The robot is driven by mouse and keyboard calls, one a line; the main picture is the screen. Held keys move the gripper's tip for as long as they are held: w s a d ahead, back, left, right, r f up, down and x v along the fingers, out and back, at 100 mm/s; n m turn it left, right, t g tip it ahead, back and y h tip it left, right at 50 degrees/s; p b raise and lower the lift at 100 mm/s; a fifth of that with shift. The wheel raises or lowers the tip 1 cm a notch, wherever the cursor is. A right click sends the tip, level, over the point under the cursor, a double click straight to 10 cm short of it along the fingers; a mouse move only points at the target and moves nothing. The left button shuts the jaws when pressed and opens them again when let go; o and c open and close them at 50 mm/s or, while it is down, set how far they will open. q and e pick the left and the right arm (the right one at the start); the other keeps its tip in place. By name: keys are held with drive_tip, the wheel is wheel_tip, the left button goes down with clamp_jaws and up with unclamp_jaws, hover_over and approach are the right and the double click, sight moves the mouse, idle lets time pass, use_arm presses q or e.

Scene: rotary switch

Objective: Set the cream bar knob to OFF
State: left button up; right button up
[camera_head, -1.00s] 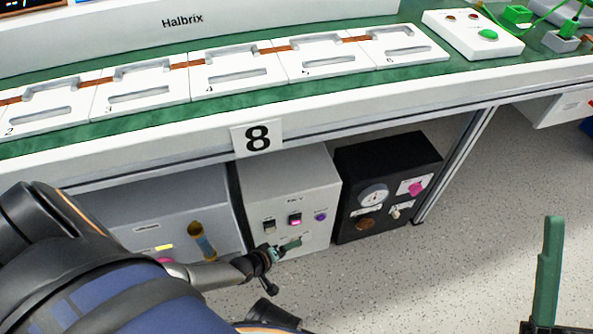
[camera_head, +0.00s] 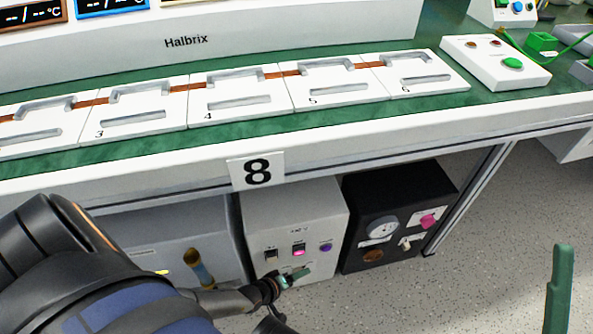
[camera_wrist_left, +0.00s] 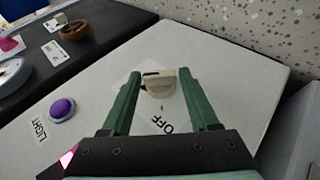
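A cream bar knob (camera_wrist_left: 160,82) sits on the front of a white box (camera_head: 318,200). In the left wrist view it lies between the two green fingers of my left gripper (camera_wrist_left: 160,88), with a gap on each side. The word OFF (camera_wrist_left: 172,125) is printed on a pale plate beside the knob, towards my gripper. The knob's bar lies roughly across the gap, a dark mark at its left end. In the head view my left gripper (camera_head: 298,275) is at the box's lower front and hides the knob. One green finger of my right gripper (camera_head: 558,290) shows at lower right.
The white box also has a dark switch (camera_head: 271,254), a lit pink switch (camera_head: 299,250) and a purple button (camera_head: 326,247). A black box (camera_head: 400,205) with a gauge and its own knobs stands right. A grey box (camera_head: 165,225) stands left. The bench (camera_head: 400,125) overhangs them.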

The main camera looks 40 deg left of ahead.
use_arm(q)
clamp_jaws()
drive_tip(key=shift+a+f+t+b, duration=0.2)
drive_tip(key=shift+t+b, duration=0.4)
drive_tip(key=shift+b, duration=0.45)
drive_tip(key=shift+n+t+h, duration=0.3)
drive_tip(key=shift+t+h, duration=0.1)
drive_tip(key=shift+h, duration=0.2)
drive_tip(key=shift+o, duration=1.8)
unclamp_jaws()
drive_tip(key=shift+d, duration=0.1)
drive_tip(key=shift+s+r, duration=0.1)
